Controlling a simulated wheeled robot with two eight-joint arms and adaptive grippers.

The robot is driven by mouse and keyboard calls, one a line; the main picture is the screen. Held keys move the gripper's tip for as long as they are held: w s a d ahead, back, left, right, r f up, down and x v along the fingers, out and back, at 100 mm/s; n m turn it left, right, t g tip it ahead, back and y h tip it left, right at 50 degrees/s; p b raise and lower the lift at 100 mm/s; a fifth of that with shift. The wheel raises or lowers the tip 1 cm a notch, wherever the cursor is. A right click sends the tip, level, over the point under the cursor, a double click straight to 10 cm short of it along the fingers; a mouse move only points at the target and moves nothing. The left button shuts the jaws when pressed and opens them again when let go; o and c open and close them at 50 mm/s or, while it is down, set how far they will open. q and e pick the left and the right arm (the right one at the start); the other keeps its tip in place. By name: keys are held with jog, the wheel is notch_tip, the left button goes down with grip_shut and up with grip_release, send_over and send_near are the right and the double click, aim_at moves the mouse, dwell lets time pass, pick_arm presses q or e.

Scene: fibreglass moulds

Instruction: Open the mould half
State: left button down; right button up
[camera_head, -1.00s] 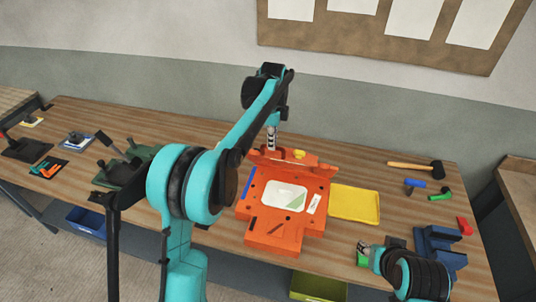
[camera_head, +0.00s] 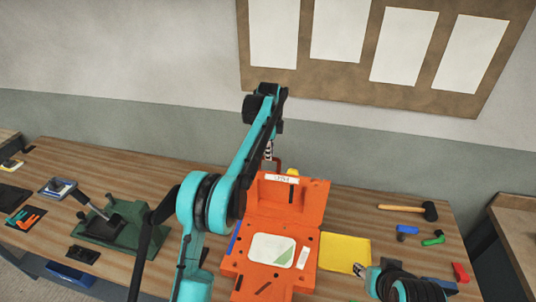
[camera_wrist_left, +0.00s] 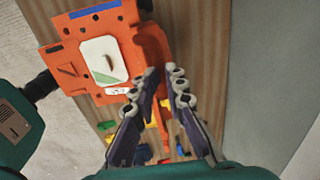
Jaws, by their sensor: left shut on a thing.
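The orange mould's lower half (camera_head: 245,272) lies on the bench with a pale white and green patch (camera_head: 272,249) in it. The orange upper half (camera_head: 312,200) stands raised along its back edge, its broad face with a white label toward the head camera. My left gripper (camera_head: 268,153) is behind and above its top edge, shut on the mould's handle (camera_head: 279,163); the grip itself is partly hidden. In the left wrist view the fingers (camera_wrist_left: 164,74) are close together beside the orange mould (camera_wrist_left: 125,35). My right gripper (camera_head: 360,269) is low at the right; its jaws are too small to judge.
A yellow tray (camera_head: 345,252) lies right of the mould. A hammer (camera_head: 408,210) and small blue, green and red tools lie farther right. A green fixture (camera_head: 108,228) with a lever stands at the left. Free wood lies between it and my left arm.

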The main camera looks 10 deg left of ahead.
pick_arm(q)
jog(key=w+f, duration=0.2)
jog(key=f, duration=0.1)
jog(key=shift+d+f, duration=0.1)
jog(key=shift+f, duration=0.05)
jog(key=shift+s+r, duration=0.3)
jog(key=c, duration=1.5)
grip_release()
jog(key=shift+w, duration=0.2)
jog(key=shift+c, duration=0.2)
jog(key=shift+w+f, duration=0.1)
jog(key=shift+w, duration=0.15)
jog(key=shift+s, duration=0.2)
pick_arm(e)
jog(key=shift+w+f, duration=0.3)
jog(key=shift+w, duration=0.5)
jog(key=shift+w, duration=0.1)
pick_arm(q)
jog(key=shift+r, duration=0.2)
